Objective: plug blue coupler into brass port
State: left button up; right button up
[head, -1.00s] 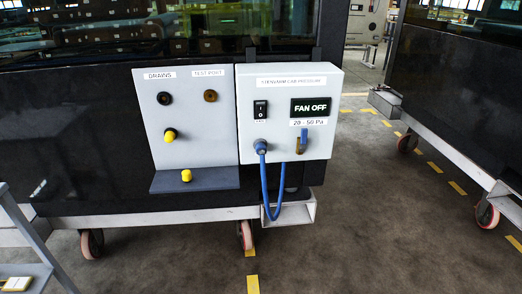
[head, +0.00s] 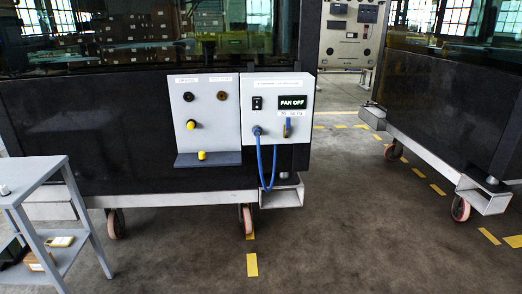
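A blue hose (head: 260,160) hangs in a loop below the white control box (head: 303,88). Its left end sits at a blue fitting (head: 257,130) low on the box. Its other end rises to the blue coupler (head: 288,124), upright at the box's lower right against a small brass-coloured piece; how they join is too small to tell. A brass-coloured round port (head: 222,96) is at the upper right of the grey panel (head: 206,128), under a small label, with nothing plugged into it. Neither gripper is in view.
The panel also has a dark port (head: 188,97), a yellow knob (head: 191,124) and a ledge (head: 208,159) with a yellow cap (head: 202,155). The display (head: 292,102) reads FAN OFF. A grey cart (head: 38,178) stands at the left. The floor in front is clear.

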aim_at(257, 132)
jog(key=u, duration=0.95)
jog(key=i, duration=1.15)
jog(key=z, duration=0.25)
jog(key=i, duration=1)
jog(key=z, duration=1.4)
jog(key=i, duration=0.2)
jog(key=u, duration=0.05)
